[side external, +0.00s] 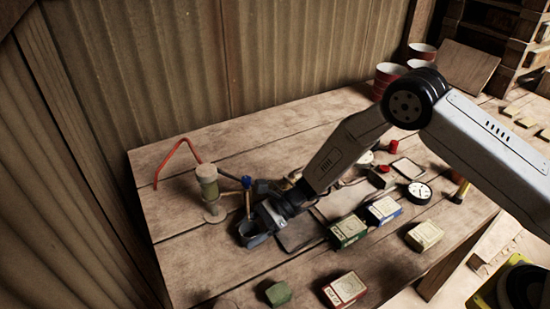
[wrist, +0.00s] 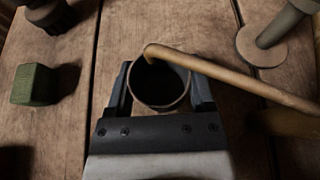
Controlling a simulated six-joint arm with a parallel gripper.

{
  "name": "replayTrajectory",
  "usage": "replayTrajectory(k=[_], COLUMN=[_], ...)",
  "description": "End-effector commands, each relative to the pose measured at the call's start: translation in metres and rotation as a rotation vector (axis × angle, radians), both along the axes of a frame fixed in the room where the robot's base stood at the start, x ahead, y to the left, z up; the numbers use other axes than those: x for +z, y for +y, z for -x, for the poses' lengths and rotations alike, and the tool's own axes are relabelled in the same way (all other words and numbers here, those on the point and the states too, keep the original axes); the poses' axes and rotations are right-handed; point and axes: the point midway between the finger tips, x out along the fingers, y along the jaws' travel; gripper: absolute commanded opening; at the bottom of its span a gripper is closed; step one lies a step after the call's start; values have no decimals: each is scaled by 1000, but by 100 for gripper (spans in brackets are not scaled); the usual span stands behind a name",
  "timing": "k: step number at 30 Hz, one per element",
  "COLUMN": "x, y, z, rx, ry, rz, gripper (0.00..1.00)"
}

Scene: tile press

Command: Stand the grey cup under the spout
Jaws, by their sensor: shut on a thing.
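The grey cup (wrist: 146,97) is upright between the two fingers of my gripper (wrist: 161,88) in the wrist view, its round dark mouth facing the camera. My gripper is shut on it. The brass spout (wrist: 232,80) comes in from the right, and its bent tip lies over the cup's far rim in that view. In the side view the cup (side external: 249,228) is at my gripper (side external: 257,226), low at the tabletop, near the pale green dispenser column (side external: 208,185). I cannot tell whether the cup's base touches the wood.
A green block (wrist: 36,84) stands to the left in the wrist view. A round-footed post (wrist: 262,45) is at upper right. In the side view, a red bent tube (side external: 177,158) is behind the column, and several small boxes (side external: 348,231), a dial (side external: 419,193) and a flat tray (side external: 298,232) crowd the right.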

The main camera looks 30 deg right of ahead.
Motion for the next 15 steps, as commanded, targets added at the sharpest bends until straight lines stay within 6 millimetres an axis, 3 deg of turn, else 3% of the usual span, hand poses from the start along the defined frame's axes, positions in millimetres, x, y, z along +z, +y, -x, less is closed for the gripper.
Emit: replayTrajectory(k=[9,10,12,15], x=[-3,-3,-3,-3], y=[0,0,0,0], z=[0,0,0,0], rx=[0,0,0,0], ry=[0,0,0,0], rz=[-1,0,0,0], gripper=[8,75,98,100])
